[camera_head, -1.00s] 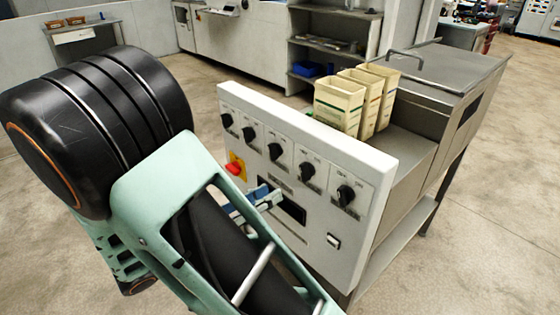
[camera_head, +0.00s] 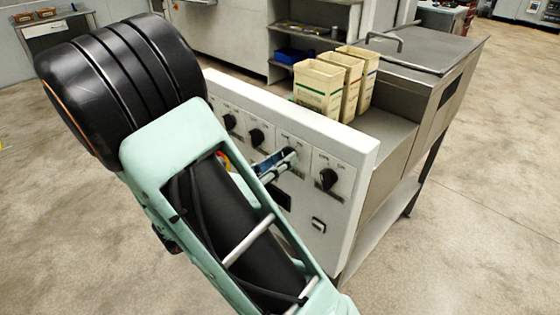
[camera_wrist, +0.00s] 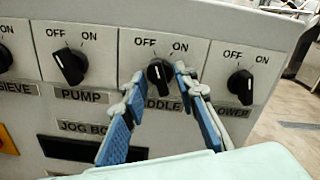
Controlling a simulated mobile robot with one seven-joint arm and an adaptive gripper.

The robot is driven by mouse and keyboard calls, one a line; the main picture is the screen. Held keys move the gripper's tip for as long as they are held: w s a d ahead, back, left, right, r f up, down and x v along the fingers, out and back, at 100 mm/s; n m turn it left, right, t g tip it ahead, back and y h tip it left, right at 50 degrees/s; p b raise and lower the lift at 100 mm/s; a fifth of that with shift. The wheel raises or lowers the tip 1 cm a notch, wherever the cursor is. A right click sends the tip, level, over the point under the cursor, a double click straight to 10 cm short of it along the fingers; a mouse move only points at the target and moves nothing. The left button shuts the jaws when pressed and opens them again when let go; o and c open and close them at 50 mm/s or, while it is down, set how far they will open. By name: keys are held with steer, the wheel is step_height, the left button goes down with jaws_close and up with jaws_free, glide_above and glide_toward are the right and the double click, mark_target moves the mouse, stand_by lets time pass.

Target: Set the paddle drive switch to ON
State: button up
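The paddle drive switch (camera_wrist: 158,74) is a black rotary knob on the white control panel, between the pump knob (camera_wrist: 70,66) and the rightmost knob (camera_wrist: 239,86). Its OFF and ON marks show above it; its label, partly hidden, reads "...DDLE". Its pointer seems to lean toward OFF, but my fingers cover part of it. My gripper (camera_wrist: 157,76) is open, with one blue-padded finger on each side of this knob. The right finger is close to it; I cannot tell whether it touches. In the head view my gripper (camera_head: 278,162) is at the panel face.
The rightmost knob (camera_head: 328,179) is close to my right finger. A small rocker switch (camera_head: 318,225) and a dark display (camera_wrist: 92,149) lie lower on the panel. Cream boxes (camera_head: 318,88) stand behind the panel on the machine. Open floor lies to the right.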

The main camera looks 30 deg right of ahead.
jaws_close()
steer(key=shift+m, duration=0.3)
steer(key=shift+m+b, duration=1.6)
steer(key=shift+m, duration=2.5)
jaws_free()
